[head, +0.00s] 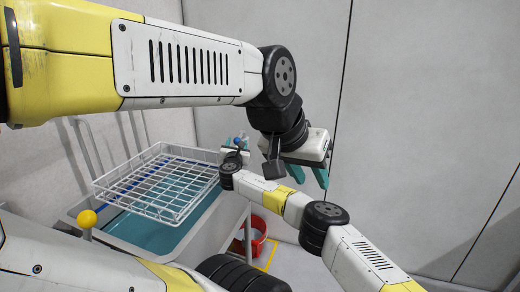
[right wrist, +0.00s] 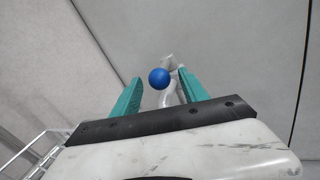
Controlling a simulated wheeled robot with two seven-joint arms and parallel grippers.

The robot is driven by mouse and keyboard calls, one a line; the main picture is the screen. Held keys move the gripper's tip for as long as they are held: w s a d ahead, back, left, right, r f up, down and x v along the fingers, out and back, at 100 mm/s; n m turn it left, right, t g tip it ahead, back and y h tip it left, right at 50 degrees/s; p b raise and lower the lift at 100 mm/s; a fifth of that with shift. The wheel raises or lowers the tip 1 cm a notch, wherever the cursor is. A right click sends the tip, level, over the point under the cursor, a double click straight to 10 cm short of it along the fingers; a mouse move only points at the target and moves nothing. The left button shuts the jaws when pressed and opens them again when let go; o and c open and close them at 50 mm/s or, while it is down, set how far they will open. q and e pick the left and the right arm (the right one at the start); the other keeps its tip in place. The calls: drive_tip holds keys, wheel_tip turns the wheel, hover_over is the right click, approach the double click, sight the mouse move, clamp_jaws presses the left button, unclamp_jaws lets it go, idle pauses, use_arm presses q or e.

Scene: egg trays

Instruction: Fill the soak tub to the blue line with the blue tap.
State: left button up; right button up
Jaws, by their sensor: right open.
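The soak tub (head: 205,222) stands at the lower left in the head view with teal water in it. A blue line (head: 113,214) runs along its far inner wall, partly behind a wire basket; I cannot tell exactly how the water stands to it. The blue tap's round knob (head: 237,141) is at the tub's far end. In the right wrist view the knob (right wrist: 159,78) appears between the teal fingers of my right gripper (right wrist: 160,84), which is open; contact cannot be told. My left gripper (head: 310,180) is open and empty, to the right of the tub.
A white wire basket (head: 128,192) sits over the tub. A yellow knob (head: 87,218) stands at the tub's near left. A red bucket (head: 258,228) is on the floor beyond the tub, near yellow floor marking. Grey walls close off the back.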

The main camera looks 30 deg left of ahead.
drive_tip(key=shift+v, duration=2.8)
